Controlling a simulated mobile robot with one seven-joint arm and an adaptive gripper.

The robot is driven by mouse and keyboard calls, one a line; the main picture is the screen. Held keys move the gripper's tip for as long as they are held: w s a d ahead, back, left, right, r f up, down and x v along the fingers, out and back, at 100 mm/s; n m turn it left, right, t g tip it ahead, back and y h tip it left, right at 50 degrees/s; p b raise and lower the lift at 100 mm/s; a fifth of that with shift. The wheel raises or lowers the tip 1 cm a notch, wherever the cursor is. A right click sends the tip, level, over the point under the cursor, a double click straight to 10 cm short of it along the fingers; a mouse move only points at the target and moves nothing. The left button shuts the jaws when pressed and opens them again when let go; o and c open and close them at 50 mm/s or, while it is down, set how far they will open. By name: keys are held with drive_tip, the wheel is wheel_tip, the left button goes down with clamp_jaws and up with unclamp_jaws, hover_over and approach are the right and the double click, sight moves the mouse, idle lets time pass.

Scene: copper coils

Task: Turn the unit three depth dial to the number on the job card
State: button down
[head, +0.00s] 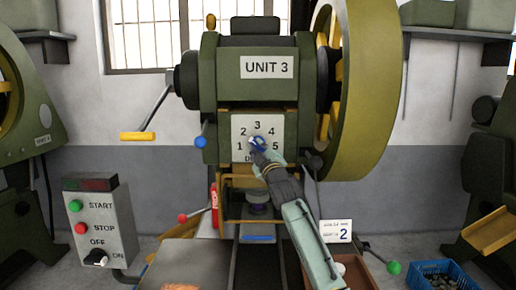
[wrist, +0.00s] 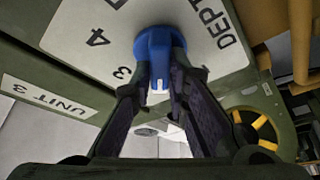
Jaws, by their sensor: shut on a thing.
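The unit three depth dial is a blue knob (head: 257,142) on a white plate (head: 240,121) numbered 1 to 5, under the UNIT 3 sign (head: 267,67). My gripper (head: 262,152) reaches up to it from the lower right. In the wrist view the fingers (wrist: 160,88) are shut on both sides of the blue knob (wrist: 153,48). Its white mark shows between the fingertips and faces the stretch between 3 and 1, roughly where 2 lies. The fingers hide the 2 there. The job card (head: 338,231) at lower right shows a large 2.
A control box (head: 100,225) with START, STOP and an OFF/ON switch stands at left. A yellow-handled crank (head: 138,136) juts out left of the press. A large flywheel (head: 368,90) is at right. A green-knobbed lever (head: 393,267) and a blue crate (head: 440,275) are at lower right.

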idle(0.3)
drive_tip(key=c, duration=1.6)
unclamp_jaws()
drive_tip(key=shift+o, duration=0.2)
drive_tip(key=v, duration=1.2)
